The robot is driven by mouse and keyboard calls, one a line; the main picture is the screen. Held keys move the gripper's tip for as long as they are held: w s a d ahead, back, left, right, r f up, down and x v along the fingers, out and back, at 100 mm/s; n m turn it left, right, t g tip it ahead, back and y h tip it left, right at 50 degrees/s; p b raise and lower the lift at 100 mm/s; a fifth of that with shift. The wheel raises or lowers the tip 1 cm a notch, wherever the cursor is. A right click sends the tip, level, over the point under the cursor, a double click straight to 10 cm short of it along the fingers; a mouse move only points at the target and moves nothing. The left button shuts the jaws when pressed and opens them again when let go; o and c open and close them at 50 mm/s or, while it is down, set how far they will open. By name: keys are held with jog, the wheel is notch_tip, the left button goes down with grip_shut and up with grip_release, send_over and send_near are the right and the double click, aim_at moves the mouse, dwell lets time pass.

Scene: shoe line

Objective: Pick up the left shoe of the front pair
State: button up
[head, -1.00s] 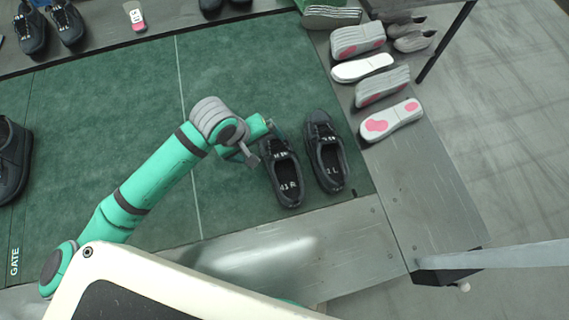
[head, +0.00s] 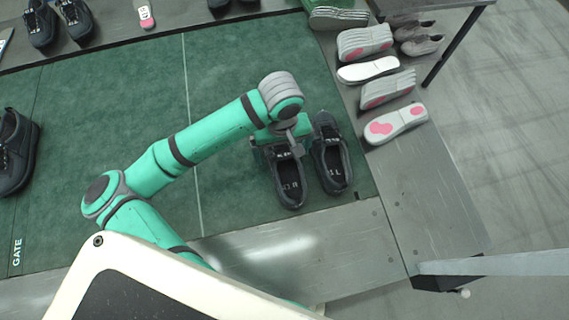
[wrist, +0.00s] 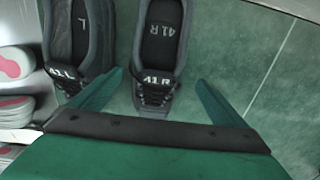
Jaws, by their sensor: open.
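The front pair is two black shoes on the green mat. The left shoe, marked L (head: 333,168), is the right-hand one in the head view; in the wrist view it is at the upper left (wrist: 72,35), marked 41 L. The right shoe, marked R (head: 291,187), is beside it; in the wrist view it is at top centre (wrist: 160,45), marked 41 R. My gripper (head: 285,140) is over the laced toe end of the right shoe. In the wrist view its open fingers (wrist: 159,78) frame that toe, with the left shoe's toe by the left finger. Height is unclear.
Several soles and grey shoes (head: 395,120) lie on the grey border right of the green mat (head: 120,110). Another black shoe (head: 15,155) stands at the far left, and more shoes (head: 57,20) line the back.

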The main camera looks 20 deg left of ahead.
aim_at(284, 166)
jog(key=shift+w+d+f, duration=0.1)
jog(key=shift+f, duration=1.3)
jog(key=shift+d+f, duration=0.1)
jog(key=shift+f, duration=1.3)
jog(key=c, duration=1.5)
jog(key=shift+o, duration=0.2)
